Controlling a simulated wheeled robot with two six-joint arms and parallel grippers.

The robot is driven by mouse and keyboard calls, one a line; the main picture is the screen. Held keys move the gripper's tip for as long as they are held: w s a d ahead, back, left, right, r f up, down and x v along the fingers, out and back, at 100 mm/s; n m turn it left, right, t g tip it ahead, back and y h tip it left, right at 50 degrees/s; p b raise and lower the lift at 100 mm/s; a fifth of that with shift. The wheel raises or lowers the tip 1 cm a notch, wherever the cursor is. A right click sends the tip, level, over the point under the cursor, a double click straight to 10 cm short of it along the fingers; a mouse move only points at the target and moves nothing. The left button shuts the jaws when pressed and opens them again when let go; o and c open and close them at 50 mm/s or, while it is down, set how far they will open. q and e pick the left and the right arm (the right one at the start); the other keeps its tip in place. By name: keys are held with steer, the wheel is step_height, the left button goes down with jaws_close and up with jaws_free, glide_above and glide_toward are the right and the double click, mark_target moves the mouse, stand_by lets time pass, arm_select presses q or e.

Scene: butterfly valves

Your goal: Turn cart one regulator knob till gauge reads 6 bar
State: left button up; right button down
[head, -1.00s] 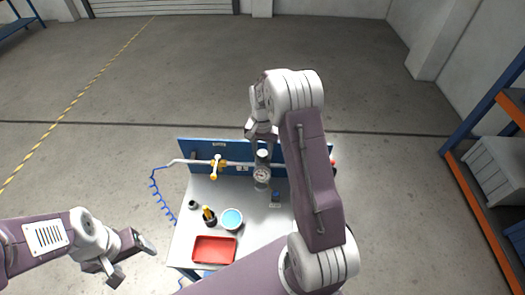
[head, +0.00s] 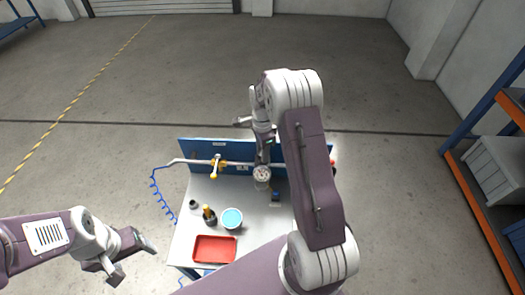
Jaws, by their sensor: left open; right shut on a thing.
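The cart (head: 254,218) has a grey top and a blue back panel (head: 200,153). The regulator stands near its back, with a round white-faced gauge (head: 261,174) in front; the gauge reading is too small to make out. My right gripper (head: 263,157) comes down from above the regulator and is shut on its knob, which it hides from view. My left gripper (head: 134,259) is open and empty, off the cart's left side.
A red tray (head: 215,249), a blue-topped bowl (head: 232,218) and a dark cup with a yellow item (head: 209,216) stand in front. A blue coiled hose (head: 160,197) hangs at the left.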

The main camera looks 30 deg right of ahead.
steer(key=m, duration=0.6)
steer(key=shift+w+r, duration=0.15)
steer(key=m, duration=0.6)
stand_by(0.4)
steer(key=c, duration=0.9)
jaws_free()
steer(key=shift+r, duration=0.1)
step_height(320, 180, up, 9)
steer(key=shift+f+b, duration=0.15)
steer(key=shift+b, duration=0.95)
